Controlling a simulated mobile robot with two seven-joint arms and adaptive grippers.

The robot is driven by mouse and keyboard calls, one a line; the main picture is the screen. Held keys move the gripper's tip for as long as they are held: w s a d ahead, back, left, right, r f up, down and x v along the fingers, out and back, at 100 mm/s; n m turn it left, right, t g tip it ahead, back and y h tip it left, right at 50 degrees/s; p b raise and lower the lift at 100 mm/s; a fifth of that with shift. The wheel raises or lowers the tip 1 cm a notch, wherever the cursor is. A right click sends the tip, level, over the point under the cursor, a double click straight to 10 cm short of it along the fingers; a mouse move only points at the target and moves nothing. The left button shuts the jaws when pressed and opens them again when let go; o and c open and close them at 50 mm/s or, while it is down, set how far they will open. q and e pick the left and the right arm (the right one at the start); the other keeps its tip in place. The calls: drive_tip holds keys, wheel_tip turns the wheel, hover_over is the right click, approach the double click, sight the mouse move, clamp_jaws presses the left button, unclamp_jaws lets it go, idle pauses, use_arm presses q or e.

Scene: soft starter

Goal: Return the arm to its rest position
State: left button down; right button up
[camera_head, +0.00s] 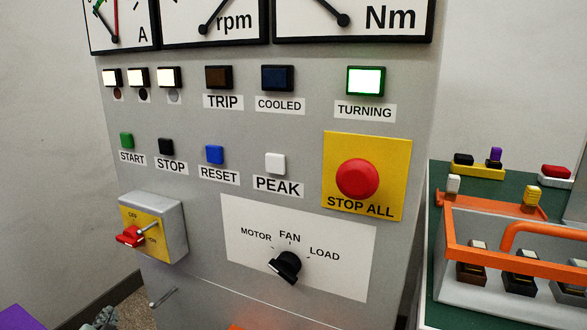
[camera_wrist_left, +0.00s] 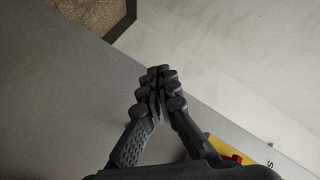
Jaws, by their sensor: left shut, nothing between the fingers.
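My left gripper (camera_head: 104,317) shows at the lower left edge of the head view, mostly cut off by the frame. It is low, below the red rotary switch (camera_head: 131,236) and in front of the grey control panel (camera_head: 200,205), apart from both as far as I can tell. In the left wrist view my left gripper (camera_wrist_left: 158,90) has its dark fingers together with nothing between them. The yellow plate (camera_wrist_left: 227,150) of the switch shows beside them at the lower right. My right gripper is in neither view.
The panel carries a red STOP ALL button (camera_head: 357,179), a black selector knob (camera_head: 286,267) and a lit TURNING lamp (camera_head: 366,81). A small metal handle (camera_head: 163,297) sticks out low on it. A grey crate with an orange rim (camera_head: 500,252) stands on a green surface (camera_head: 437,275) at the right.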

use_arm(q)
drive_tip(key=s+d+f+n+g+h, duration=0.1)
drive_tip(key=s+d+f+g, duration=0.4)
drive_tip(key=s+f, duration=0.6)
drive_tip(key=s+d+f+n+g+h, duration=0.2)
drive_tip(key=s+d+f, duration=0.5)
drive_tip(key=s+f, duration=0.4)
drive_tip(key=f+g+h, duration=0.1)
drive_tip(key=g, duration=0.1)
drive_tip(key=shift+f+g+h+p, duration=0.25)
drive_tip(key=shift+g+h+p, duration=0.1)
drive_tip(key=shift+g+h, duration=0.05)
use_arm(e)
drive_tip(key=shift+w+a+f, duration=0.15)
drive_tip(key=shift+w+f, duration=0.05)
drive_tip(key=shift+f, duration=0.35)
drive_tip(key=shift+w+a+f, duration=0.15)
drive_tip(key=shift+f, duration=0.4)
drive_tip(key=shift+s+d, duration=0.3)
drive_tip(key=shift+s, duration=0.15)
